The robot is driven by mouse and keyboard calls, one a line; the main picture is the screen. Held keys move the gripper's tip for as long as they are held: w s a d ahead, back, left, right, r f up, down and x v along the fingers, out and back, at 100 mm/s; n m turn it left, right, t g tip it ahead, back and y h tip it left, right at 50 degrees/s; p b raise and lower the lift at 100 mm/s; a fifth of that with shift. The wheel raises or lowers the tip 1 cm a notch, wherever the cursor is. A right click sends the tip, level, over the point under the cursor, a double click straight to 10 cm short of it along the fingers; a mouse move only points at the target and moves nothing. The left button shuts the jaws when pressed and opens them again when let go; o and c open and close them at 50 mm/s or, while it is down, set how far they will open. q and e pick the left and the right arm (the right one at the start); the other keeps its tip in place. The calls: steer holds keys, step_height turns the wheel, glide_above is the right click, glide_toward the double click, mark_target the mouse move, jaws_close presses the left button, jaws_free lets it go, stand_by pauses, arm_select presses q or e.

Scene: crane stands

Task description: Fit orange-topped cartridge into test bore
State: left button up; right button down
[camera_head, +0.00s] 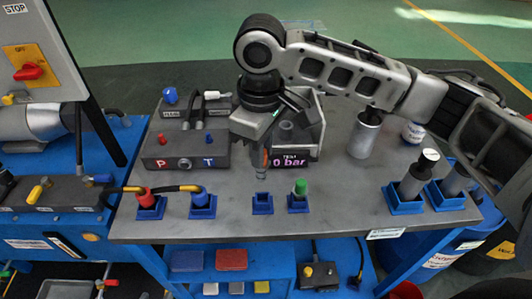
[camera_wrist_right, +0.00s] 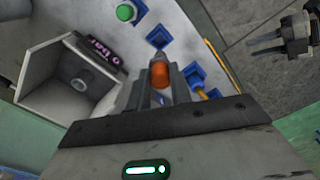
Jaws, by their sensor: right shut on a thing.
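The orange-topped cartridge (camera_head: 262,173) is upright in my right gripper (camera_head: 268,142), above the bench and in front of the test block. Its orange top (camera_wrist_right: 160,74) shows between the fingers of my right gripper (camera_wrist_right: 160,88) in the right wrist view. The test bore (camera_wrist_right: 83,80) is a round grey collar inside the pale open-sided housing, left of the cartridge in the wrist view. In the head view the housing (camera_head: 312,120) stands just behind and right of the cartridge, with a "0 bar" display. My left gripper (camera_wrist_right: 283,40) shows at the wrist view's upper right, apart from the cartridge.
An empty blue holder (camera_head: 262,204) stands in front of the cartridge. A green-topped cartridge (camera_head: 300,188) is in the holder beside it. Red- and blue-topped pieces with a hose stand left. A grey P/T block (camera_head: 185,152) and metal cylinders (camera_head: 365,135) flank the housing.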

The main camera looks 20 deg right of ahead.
mark_target(263, 178)
arm_select(q)
steer(key=shift+s+r, duration=0.1)
arm_select(e)
steer(key=shift+r, duration=0.1)
